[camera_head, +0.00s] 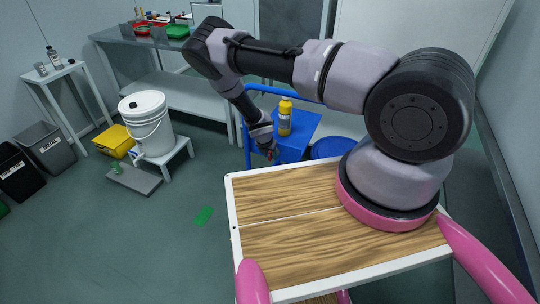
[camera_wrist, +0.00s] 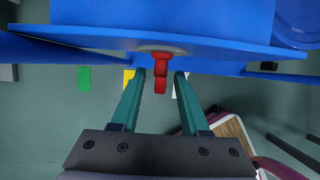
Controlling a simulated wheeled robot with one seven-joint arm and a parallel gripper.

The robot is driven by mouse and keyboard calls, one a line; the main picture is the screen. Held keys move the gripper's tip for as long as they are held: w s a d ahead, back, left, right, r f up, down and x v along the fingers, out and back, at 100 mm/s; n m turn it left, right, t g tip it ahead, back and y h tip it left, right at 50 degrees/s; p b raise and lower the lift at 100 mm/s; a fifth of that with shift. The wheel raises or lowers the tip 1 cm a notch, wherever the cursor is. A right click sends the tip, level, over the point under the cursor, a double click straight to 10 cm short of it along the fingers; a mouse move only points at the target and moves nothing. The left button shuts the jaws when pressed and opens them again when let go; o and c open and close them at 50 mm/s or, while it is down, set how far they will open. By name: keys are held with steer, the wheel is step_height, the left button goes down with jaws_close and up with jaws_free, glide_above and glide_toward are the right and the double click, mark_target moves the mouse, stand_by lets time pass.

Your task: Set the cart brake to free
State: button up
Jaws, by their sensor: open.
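The blue cart (camera_head: 293,147) stands beyond my base in the head view, with a blue push handle and an upper tray. In the wrist view the cart's blue edge (camera_wrist: 95,36) fills the top. A small red lever (camera_wrist: 160,72), apparently the brake, hangs at that edge, pointing down in the picture. My gripper (camera_wrist: 160,79) is open, with one teal finger on each side of the lever. Gaps show between lever and fingers. In the head view my gripper (camera_head: 271,153) is beside the cart's left side, and the lever is barely visible there.
A yellow bottle (camera_head: 285,117) stands on the cart close to my wrist. A white bucket (camera_head: 146,122) sits on a low stool to the left. A blue round tub (camera_head: 333,147) is right of the cart.

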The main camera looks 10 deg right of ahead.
steer(key=shift+c, duration=0.3)
jaws_close()
steer(key=shift+d, duration=0.1)
steer(key=shift+s+d+f+m+t+y, duration=0.2)
steer(key=shift+m+t+y, duration=0.5)
steer(key=shift+t+y, duration=1.2)
steer(key=shift+s+d+f+m+t+y, duration=0.15)
steer(key=shift+m+t+y, duration=0.55)
steer(key=shift+t+y, duration=1.2)
steer(key=shift+s+d+f+m+t+y, duration=0.15)
steer(key=shift+m+t+y, duration=0.55)
steer(key=shift+t+y, duration=1.15)
steer(key=shift+a+f+t+y, duration=0.1)
steer(key=shift+a+t+y, duration=0.15)
steer(key=shift+y, duration=0.2)
